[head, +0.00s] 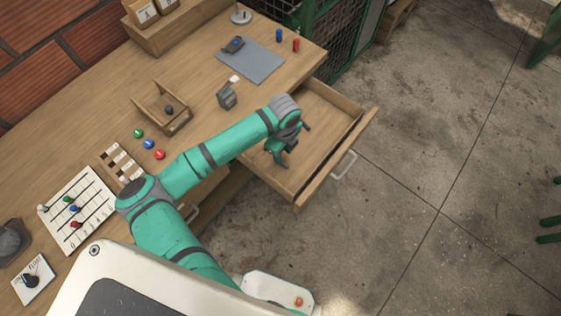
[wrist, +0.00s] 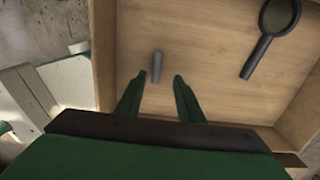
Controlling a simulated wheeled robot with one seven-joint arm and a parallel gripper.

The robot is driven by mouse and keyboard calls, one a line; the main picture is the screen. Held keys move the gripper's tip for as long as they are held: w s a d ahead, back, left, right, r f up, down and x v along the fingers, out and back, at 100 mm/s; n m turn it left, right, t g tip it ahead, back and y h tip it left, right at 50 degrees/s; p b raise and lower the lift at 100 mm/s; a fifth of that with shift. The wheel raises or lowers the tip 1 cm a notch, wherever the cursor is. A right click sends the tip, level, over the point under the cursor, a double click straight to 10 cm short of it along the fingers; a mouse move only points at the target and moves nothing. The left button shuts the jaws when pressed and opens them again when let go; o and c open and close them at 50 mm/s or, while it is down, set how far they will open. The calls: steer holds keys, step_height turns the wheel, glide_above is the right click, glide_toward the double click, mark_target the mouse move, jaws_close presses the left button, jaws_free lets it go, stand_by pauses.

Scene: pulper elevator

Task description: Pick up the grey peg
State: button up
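The grey peg (wrist: 157,67) lies on the wooden floor of an open drawer (wrist: 215,58). In the wrist view it shows just beyond the fingertips of my gripper (wrist: 159,77), roughly in line with the gap between them. My gripper is open and nothing is between its fingers. In the head view my gripper (head: 281,157) points down into the pulled-out drawer (head: 325,137). I cannot make out the peg in the head view. How high the fingertips are above the drawer floor is hard to tell.
A dark-handled magnifying glass (wrist: 267,35) lies in the drawer, right of the peg. The drawer's walls surround my gripper. On the bench, a grey box (head: 227,97), a wooden stand (head: 164,109) and a pegged white board (head: 77,211) stand near my arm. Open floor lies to the right.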

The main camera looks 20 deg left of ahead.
steer(key=shift+s+a+f, duration=0.15)
steer(key=shift+f, duration=1.05)
steer(key=shift+s+a+f, duration=0.1)
steer(key=shift+f, duration=1.05)
jaws_close()
steer(key=shift+w+r, duration=0.1)
steer(key=shift+r, duration=0.05)
